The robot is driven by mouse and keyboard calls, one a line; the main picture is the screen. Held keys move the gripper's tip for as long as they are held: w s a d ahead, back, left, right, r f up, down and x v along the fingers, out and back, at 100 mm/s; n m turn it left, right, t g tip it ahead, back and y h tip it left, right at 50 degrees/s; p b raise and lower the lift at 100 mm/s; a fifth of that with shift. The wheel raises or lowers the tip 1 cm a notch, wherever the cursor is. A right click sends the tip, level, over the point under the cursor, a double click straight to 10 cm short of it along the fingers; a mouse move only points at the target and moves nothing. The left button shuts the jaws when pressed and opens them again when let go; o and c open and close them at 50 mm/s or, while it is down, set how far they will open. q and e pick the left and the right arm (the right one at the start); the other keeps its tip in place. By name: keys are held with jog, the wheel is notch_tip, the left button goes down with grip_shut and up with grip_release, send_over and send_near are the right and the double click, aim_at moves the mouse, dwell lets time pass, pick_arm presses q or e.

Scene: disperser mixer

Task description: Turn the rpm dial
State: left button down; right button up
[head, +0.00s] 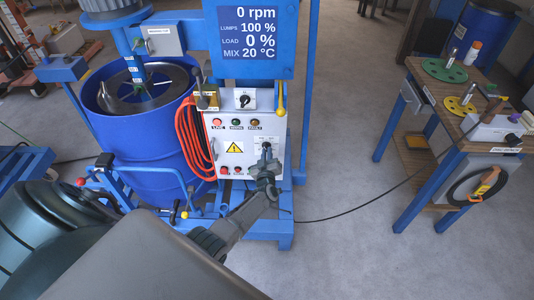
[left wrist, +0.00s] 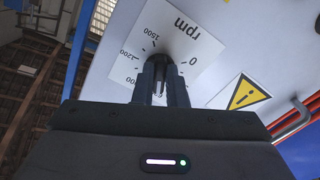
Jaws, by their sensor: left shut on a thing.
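The rpm dial (left wrist: 158,68) is a small dark knob on a white label marked rpm, with numbers around it, in the left wrist view. The label sits on the white control panel (head: 225,165), low on its right side in the head view. My left gripper (head: 266,158) reaches up to the panel there and is shut on the dial. Its two fingers (left wrist: 160,88) stand on either side of the knob and hide part of it. The display (head: 248,32) above reads 0 rpm, 100 % lumps, 0 % load and 20 °C. My right gripper is not in view.
A blue drum (head: 140,125) stands left of the panel, with an orange hose (head: 190,140) hanging between them. A yellow warning sign (left wrist: 245,93) is beside the dial.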

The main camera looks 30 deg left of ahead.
pick_arm(q)
jog(key=shift+f, duration=0.1)
dwell(0.3)
jog(key=c, duration=1.5)
grip_release()
jog(key=shift+o, duration=0.2)
jog(key=shift+s, duration=0.1)
jog(key=v, duration=1)
jog(key=shift+s+d, duration=0.2)
jog(key=shift+s, duration=0.1)
